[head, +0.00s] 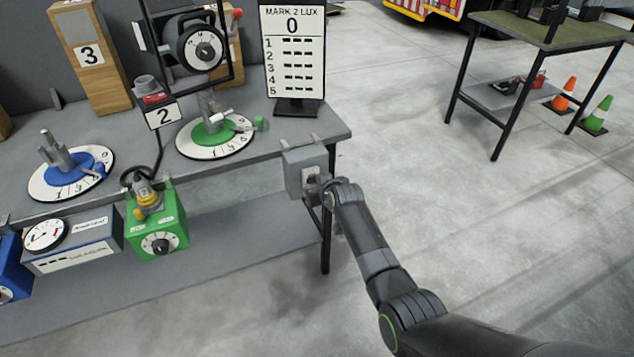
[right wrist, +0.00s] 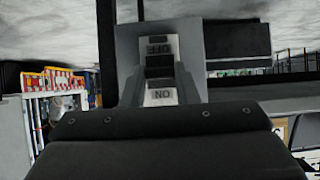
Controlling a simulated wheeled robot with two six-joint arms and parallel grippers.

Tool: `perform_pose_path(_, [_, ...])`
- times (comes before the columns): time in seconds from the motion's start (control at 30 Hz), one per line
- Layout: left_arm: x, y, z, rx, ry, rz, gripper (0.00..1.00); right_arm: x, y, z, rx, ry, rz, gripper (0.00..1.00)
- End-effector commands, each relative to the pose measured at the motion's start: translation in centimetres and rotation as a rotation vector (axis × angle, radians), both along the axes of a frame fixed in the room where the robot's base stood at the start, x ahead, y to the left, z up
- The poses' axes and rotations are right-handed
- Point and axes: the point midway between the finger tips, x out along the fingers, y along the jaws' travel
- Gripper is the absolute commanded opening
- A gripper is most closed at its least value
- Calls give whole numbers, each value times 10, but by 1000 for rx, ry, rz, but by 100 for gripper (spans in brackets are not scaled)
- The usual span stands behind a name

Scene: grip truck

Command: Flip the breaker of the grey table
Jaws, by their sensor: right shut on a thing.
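The grey table (head: 235,165) fills the left of the head view. The grey breaker box (head: 294,175) is fixed at its right end, just below the tabletop edge. My right gripper (head: 317,186) is at the front of this box, shut on the breaker switch. The right wrist view shows the box (right wrist: 190,75) upside down, with the dark switch (right wrist: 159,66) between the OFF and ON labels. My gripper body hides the lower part of that view, and the fingertips' contact is hard to see. I cannot tell which way the switch is set. My left gripper is not in view.
A green box (head: 157,228) hangs in front. A second table (head: 545,30) and cones stand behind right. Floor at right is clear.

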Motion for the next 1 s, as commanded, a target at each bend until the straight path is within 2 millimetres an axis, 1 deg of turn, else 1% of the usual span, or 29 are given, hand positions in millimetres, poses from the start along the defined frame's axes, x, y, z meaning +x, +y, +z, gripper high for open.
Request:
perform_pose_path(0.03, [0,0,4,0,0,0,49,0,0,2,-3,7,1,4])
perform_pose_path(0.13, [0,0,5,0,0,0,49,0,0,2,-6,18,0,4])
perform_pose_path(0.57, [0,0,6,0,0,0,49,1,0,1,-7,24,-1,4])
perform_pose_path(0.6, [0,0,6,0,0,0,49,1,0,1,-7,24,-1,30])
perform_pose_path(0.73, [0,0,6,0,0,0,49,0,0,1,-8,24,0,47])
perform_pose_path(0.77, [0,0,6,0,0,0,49,0,0,1,-8,24,0,49])
perform_pose_path(1.0, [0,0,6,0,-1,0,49,0,0,1,-8,24,0,49])
